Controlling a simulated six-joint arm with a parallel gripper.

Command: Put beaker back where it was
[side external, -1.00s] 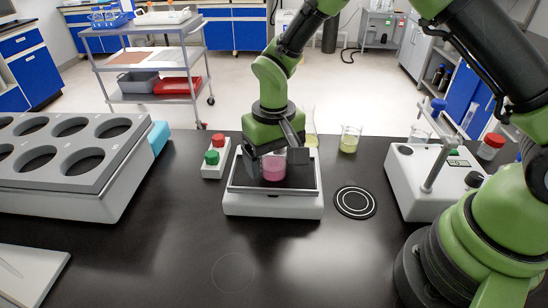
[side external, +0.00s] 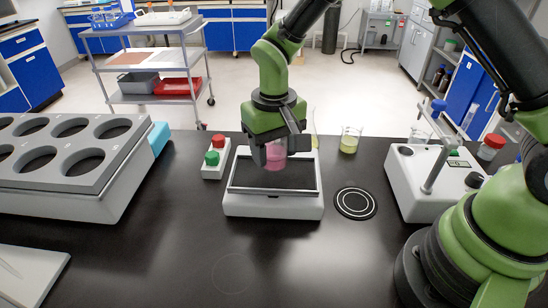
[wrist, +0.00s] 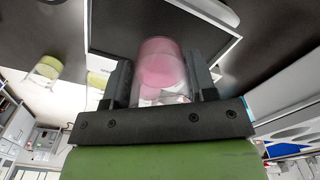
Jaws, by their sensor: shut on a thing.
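My gripper (side external: 273,157) is shut on a beaker of pink liquid (side external: 276,152). It holds the beaker a little above the dark top of the white device with a square platform (side external: 272,206). In the wrist view the pink beaker (wrist: 160,68) sits between the two dark fingers of my gripper (wrist: 162,82). The fingers hide part of the beaker in the side view. A black round pad with white rings (side external: 355,202) lies on the bench to the right of the device. A faint ring (side external: 233,272) marks the bare bench in front.
A yellow-liquid beaker (side external: 350,142) and a partly hidden flask (side external: 313,140) stand behind. A white instrument (side external: 405,182) is at right, a large holed block (side external: 75,185) at left.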

